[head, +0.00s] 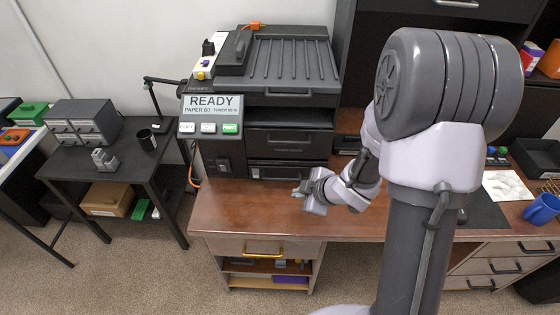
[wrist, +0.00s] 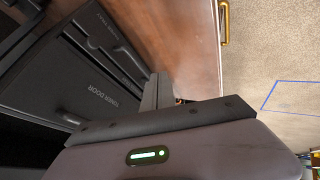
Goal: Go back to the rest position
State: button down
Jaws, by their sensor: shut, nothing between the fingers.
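My gripper (head: 299,191) is shut and empty. In the head view it is over the brown desk (head: 245,212), in front of the printer (head: 290,139), with the fingers pointing left. In the wrist view the dark fingers (wrist: 158,90) show small beyond the gripper body, beside the printer front. The printer's toner door (wrist: 95,80) looks closed there. The printer screen (head: 213,105) reads READY, paper 60, toner 60 %. My arm hides part of the desk's middle.
A blue mug (head: 541,209) and a white paper sheet (head: 507,186) are on the desk's right. A black side table (head: 95,165) at left bears a grey drawer box (head: 84,122) and a black cup (head: 147,139). The desk's front left is clear.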

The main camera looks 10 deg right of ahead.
jog(key=s+d+r+m+h, duration=0.2)
jog(key=r+m+h, duration=0.15)
jog(key=r, duration=0.35)
jog(key=s+d+r+m+h, duration=0.1)
jog(key=d+r+m+h, duration=0.1)
jog(key=r+m, duration=0.45)
jog(key=s+a+r+m+y, duration=0.1)
jog(key=s+a+r+m, duration=0.1)
jog(key=s, duration=0.4)
jog(key=s+a+r+m+g+y, duration=0.1)
jog(key=s+a+r+m+y, duration=0.1)
jog(key=s+a, duration=0.4)
jog(key=s+a+r+m+y, duration=0.1)
jog(key=s+a+r+m, duration=0.2)
jog(key=s+a+r, duration=0.1)
jog(key=s+r, duration=0.1)
jog(key=s, duration=0.1)
jog(key=shift+s+m+g, duration=0.3)
jog(key=shift+s+m, duration=0.05)
jog(key=shift+m, duration=0.05)
